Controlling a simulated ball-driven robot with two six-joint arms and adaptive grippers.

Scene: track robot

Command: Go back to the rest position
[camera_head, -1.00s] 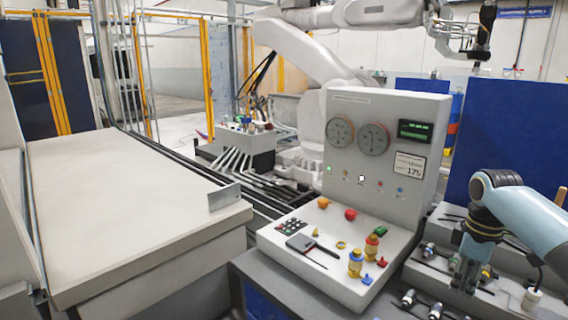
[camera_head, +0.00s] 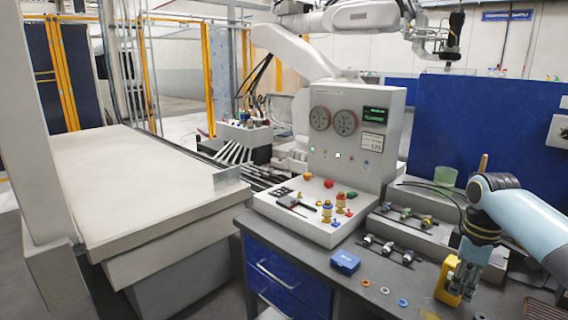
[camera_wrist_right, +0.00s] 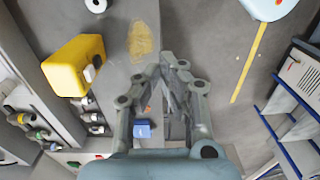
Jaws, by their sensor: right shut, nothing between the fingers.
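My right gripper (camera_head: 462,285) hangs from my pale blue arm at the right of the head view, fingers pointing down over the grey workbench (camera_head: 405,284). In the right wrist view its fingers (camera_wrist_right: 175,62) are together with nothing between them. My left gripper is in neither view.
A control panel (camera_head: 345,130) with dials and buttons stands on the bench. A blue box (camera_head: 345,262) and several small rings lie near the front edge. Connector rails (camera_head: 388,250) and a green cup (camera_head: 445,175) are at the right. A white table (camera_head: 130,190) stands left.

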